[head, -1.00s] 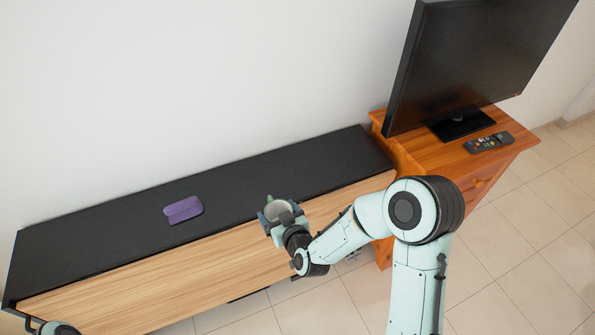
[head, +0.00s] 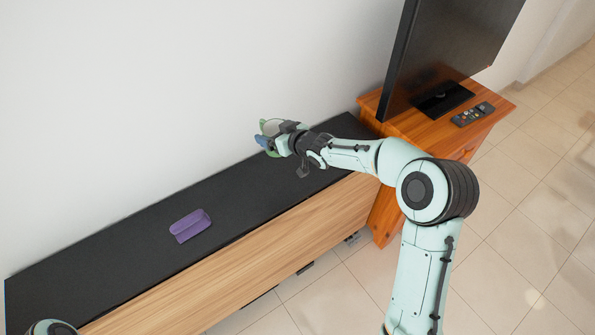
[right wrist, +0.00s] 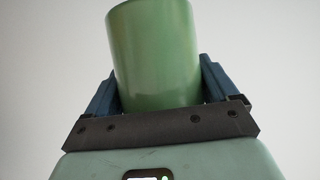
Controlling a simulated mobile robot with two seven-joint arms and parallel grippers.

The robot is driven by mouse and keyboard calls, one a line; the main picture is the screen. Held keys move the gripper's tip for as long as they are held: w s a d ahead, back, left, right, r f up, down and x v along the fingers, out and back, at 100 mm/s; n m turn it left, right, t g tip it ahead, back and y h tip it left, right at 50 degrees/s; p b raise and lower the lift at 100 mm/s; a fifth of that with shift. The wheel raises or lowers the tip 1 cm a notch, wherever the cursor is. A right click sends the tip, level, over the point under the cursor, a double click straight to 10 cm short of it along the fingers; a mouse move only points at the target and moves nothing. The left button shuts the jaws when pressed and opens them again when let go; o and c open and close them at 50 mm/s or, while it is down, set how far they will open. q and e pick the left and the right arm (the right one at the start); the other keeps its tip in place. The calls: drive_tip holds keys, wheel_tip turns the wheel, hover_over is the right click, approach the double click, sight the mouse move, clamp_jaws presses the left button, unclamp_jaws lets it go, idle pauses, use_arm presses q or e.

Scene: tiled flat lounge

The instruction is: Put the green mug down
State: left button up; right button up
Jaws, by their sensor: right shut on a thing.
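The green mug (right wrist: 152,55) is between the blue fingers of my right gripper (right wrist: 158,85) in the right wrist view. In the head view the right gripper (head: 264,140) is shut on the mug (head: 270,127) over the back part of the black cabinet top (head: 120,230), near the wall. The gripper and wrist hide part of the mug there. Whether the mug touches the top cannot be told. At the lower left of the head view a piece of my left arm shows, without its gripper.
A purple case-like object (head: 190,226) lies on the cabinet top, left of the right gripper. To the right, a wooden side table (head: 405,125) bears a television (head: 447,50) and a remote control (head: 473,115). The cabinet top between the purple object and the gripper is clear.

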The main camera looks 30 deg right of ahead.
drive_tip(key=w+d+r+m+h, duration=0.1)
drive_tip(key=d+r+h, duration=0.15)
drive_tip(key=d, duration=0.45)
use_arm(q)
wheel_tip(320, 180, down, 11)
drive_tip(key=s+b, duration=0.2)
drive_tip(key=b, duration=0.8)
drive_tip(key=shift+r+b, duration=0.2)
drive_tip(key=shift+b, duration=0.2)
use_arm(e)
drive_tip(key=shift+y, duration=0.45)
drive_tip(key=shift+w+d+f, duration=0.1)
drive_tip(key=shift+d+f, duration=0.05)
drive_tip(key=shift+f, duration=3.05)
drive_tip(key=shift+w+d+f, duration=0.1)
drive_tip(key=shift+f, duration=3.1)
drive_tip(key=shift+d+f, duration=0.15)
drive_tip(key=shift+f, duration=3.05)
drive_tip(key=shift+f, duration=0.2)
drive_tip(key=o, duration=1)
drive_tip(key=shift+m, duration=0.3)
use_arm(q)
drive_tip(key=shift+f, duration=0.1)
